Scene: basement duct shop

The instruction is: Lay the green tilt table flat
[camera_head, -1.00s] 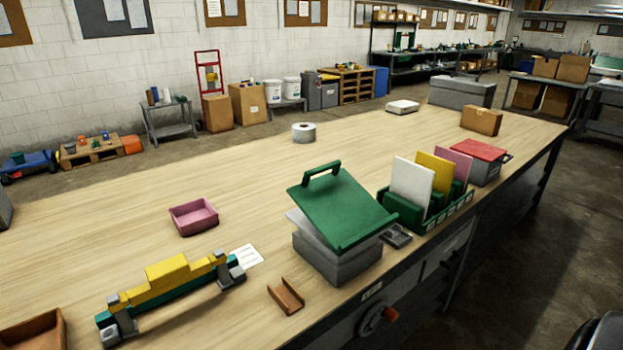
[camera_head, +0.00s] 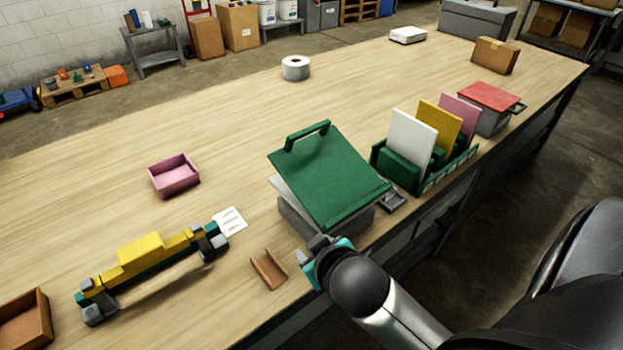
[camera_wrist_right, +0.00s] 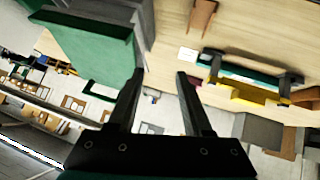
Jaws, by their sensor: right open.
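The green tilt table (camera_head: 328,178) stands tilted on its grey base (camera_head: 320,222) near the bench's front edge. Its raised far-left edge carries a green handle (camera_head: 307,135), and its low edge faces front right. My right gripper (camera_head: 316,248) is just in front of the base, below the plate; I cannot tell whether it touches. In the right wrist view my right gripper (camera_wrist_right: 160,75) is open with nothing between its fingers, and the green plate (camera_wrist_right: 90,50) shows at upper left. My left gripper is in neither view.
A green rack (camera_head: 402,170) with upright panels stands right of the table, with a small dark tray (camera_head: 393,201) between. A brown channel (camera_head: 269,270) lies left of my right gripper. A yellow-and-teal fixture (camera_head: 150,258) and pink bin (camera_head: 174,175) stand left. The bench behind is mostly clear.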

